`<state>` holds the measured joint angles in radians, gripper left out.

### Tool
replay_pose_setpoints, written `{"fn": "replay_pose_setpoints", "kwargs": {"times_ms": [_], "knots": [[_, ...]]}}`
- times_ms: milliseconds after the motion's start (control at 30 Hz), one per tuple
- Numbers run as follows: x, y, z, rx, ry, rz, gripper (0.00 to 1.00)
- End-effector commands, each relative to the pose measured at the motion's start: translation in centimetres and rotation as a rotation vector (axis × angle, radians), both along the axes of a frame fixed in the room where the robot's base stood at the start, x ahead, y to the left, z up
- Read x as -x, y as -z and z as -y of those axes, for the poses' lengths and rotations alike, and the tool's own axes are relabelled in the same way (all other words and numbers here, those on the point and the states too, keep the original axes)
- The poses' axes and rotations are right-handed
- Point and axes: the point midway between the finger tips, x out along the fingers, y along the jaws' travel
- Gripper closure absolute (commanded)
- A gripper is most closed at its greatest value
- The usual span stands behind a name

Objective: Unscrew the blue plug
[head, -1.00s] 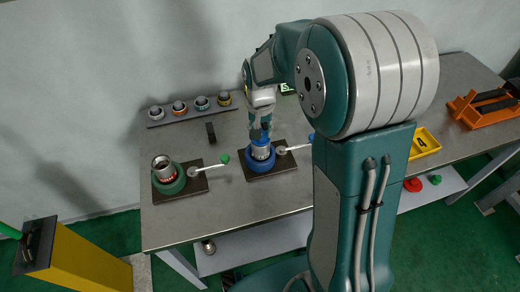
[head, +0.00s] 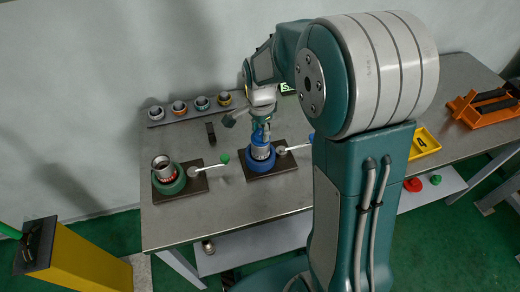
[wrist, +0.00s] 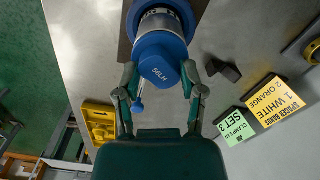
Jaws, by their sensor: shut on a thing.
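The blue plug (wrist: 160,65), marked with letters that look like "S6LH", shows large in the wrist view. It sits at the end of a grey pipe held upright in the blue vise (head: 261,158). My gripper (wrist: 160,72) has one finger on each side of the plug and is shut on it. In the head view my gripper (head: 260,126) is above the pipe (head: 260,147), and it largely hides the plug there. Whether the thread is loosened cannot be told.
A green vise (head: 172,188) with another pipe stands to the left. Several banded fittings (head: 179,107) line the back rail. A dark block (head: 211,132) lies behind the vises. A yellow tray (head: 424,143) and orange rack (head: 484,108) are at right.

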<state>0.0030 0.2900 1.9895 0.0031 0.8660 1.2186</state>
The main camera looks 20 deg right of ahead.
Motion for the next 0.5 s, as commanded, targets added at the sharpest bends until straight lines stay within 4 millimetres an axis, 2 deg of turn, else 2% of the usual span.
{"fn": "replay_pose_setpoints", "kwargs": {"times_ms": [300,500], "knots": [[-0.04,-0.04,0.01,0.0,0.339,0.0,1.0],[-0.04,-0.04,0.01,0.001,0.387,0.0,1.0]]}}
